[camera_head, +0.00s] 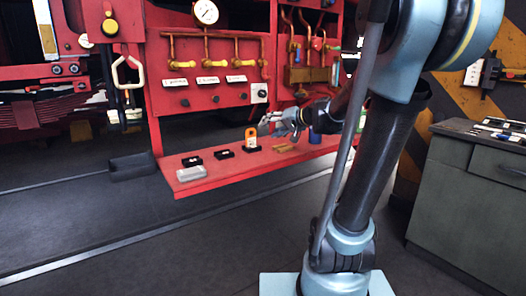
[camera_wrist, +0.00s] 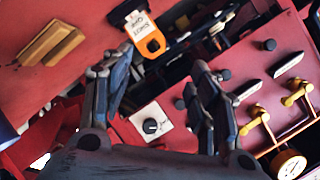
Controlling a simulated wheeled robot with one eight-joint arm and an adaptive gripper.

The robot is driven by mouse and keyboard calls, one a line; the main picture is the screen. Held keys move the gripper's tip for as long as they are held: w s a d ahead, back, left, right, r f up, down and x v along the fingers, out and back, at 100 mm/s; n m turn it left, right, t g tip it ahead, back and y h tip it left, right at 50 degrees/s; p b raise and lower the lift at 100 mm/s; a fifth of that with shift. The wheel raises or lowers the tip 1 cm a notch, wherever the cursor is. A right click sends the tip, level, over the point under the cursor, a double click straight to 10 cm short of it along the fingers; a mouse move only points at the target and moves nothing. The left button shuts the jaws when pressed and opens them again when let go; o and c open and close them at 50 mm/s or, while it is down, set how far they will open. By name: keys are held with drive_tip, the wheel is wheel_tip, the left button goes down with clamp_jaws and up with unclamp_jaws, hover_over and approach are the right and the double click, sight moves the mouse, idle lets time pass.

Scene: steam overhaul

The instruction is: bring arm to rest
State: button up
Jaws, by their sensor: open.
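My gripper (camera_head: 275,119) is raised over the right part of the red shelf (camera_head: 230,177) and close to the red panel in the head view. In the wrist view its two fingers (camera_wrist: 156,85) are spread apart with nothing between them. An orange and white tagged item (camera_head: 251,138) stands on a black base on the shelf, below and left of the gripper. In the wrist view this item (camera_wrist: 148,40) lies beyond the fingertips, apart from them, and shows partly readable lettering. My arm reaches from the right side of the head view to the panel.
The red panel (camera_head: 205,97) carries a gauge (camera_head: 205,12), brass pipes, white labels and a dial plate (camera_head: 259,93). Black blocks (camera_head: 192,161) and a grey box (camera_head: 191,174) sit on the shelf. A grey cabinet (camera_head: 465,195) stands right. The floor at front left is clear.

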drive_tip(key=s+d+f+g+h, duration=0.2)
drive_tip(key=s+d+f, duration=0.3)
drive_tip(key=s, duration=0.5)
drive_tip(key=s+d+f+g+h, duration=0.2)
drive_tip(key=s+d+f+h, duration=0.2)
drive_tip(key=s+f, duration=0.5)
drive_tip(key=s+d+f+n+g+h, duration=0.1)
drive_tip(key=s+d+f+g+h, duration=0.2)
drive_tip(key=s+d+f, duration=0.3)
drive_tip(key=s+f, duration=0.2)
drive_tip(key=s, duration=0.3)
drive_tip(key=shift+h, duration=0.3)
